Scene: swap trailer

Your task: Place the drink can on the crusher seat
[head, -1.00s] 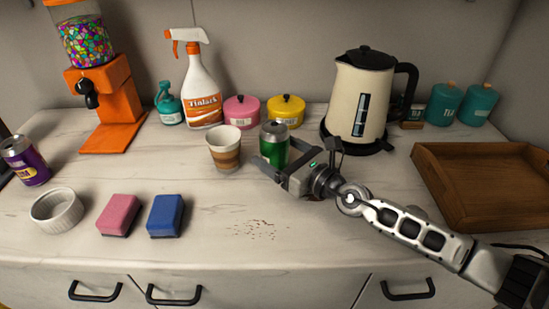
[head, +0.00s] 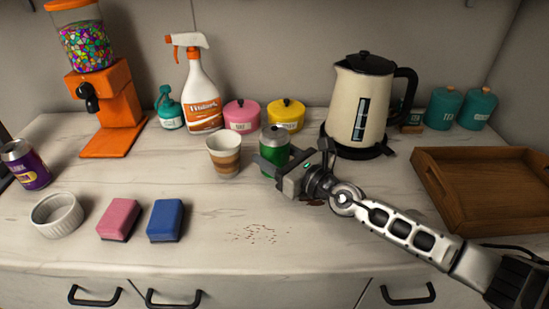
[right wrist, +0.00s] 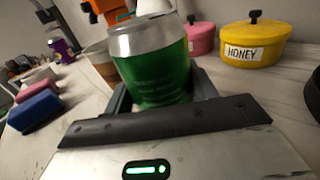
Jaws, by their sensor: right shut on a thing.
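A green drink can (head: 274,146) with a silver top stands upright at mid-counter, just right of a striped paper cup. It also shows large in the right wrist view (right wrist: 152,68), between the jaws. My right gripper (head: 280,166) reaches in from the right and is shut on the green can; its jaws hide the can's lower part. I cannot tell whether the can still touches the counter. A purple drink can (head: 25,165) stands at the far left. I cannot make out a crusher seat in these views. My left gripper is not in view.
The paper cup (head: 223,156) is close beside the green can. Pink (head: 241,115) and yellow (head: 286,115) pots and a kettle (head: 361,102) stand behind. A white ramekin (head: 57,214), pink sponge (head: 119,219) and blue sponge (head: 165,220) lie front left. A wooden tray (head: 480,219) is right.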

